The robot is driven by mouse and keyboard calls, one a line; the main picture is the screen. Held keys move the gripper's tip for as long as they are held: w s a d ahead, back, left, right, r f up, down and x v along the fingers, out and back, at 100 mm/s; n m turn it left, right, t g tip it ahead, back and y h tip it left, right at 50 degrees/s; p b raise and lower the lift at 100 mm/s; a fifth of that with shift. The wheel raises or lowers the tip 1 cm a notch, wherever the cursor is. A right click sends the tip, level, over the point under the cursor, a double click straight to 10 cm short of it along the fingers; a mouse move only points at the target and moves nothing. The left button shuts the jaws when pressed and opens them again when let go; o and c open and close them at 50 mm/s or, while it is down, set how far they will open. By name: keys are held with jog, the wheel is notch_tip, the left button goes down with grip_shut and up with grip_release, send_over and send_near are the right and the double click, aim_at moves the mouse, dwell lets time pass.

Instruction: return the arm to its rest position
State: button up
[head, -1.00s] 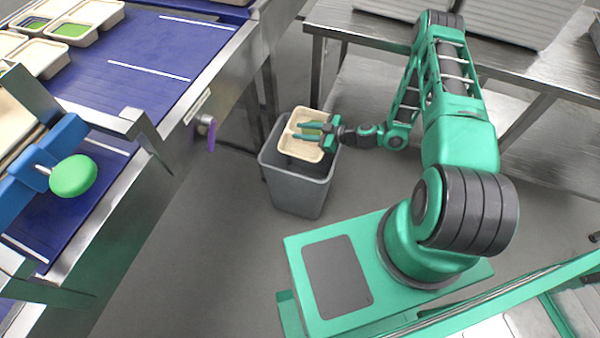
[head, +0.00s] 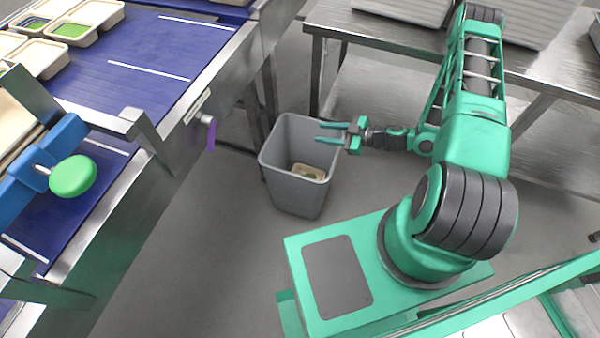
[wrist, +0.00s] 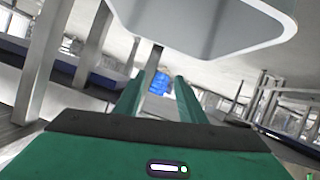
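My gripper (head: 330,133) is open and empty in the head view. Its two green fingers point left, over the right rim of the grey bin. My green arm (head: 470,120) reaches out from its base at the right. In the wrist view, my gripper's fingers (wrist: 154,98) stand apart with nothing between them. A beige tray (head: 308,172) lies low inside the grey bin (head: 297,190), and the bin's wall hides part of it.
A blue conveyor (head: 150,65) with food trays (head: 72,30) runs along the left. A steel table (head: 400,38) stands at the back right. A green knob (head: 73,176) is on a blue part at the left. Grey floor is clear around the bin.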

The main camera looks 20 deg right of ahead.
jog(key=shift+s+d+r, duration=0.25)
jog(key=shift+s+d, duration=0.1)
jog(key=shift+s, duration=0.05)
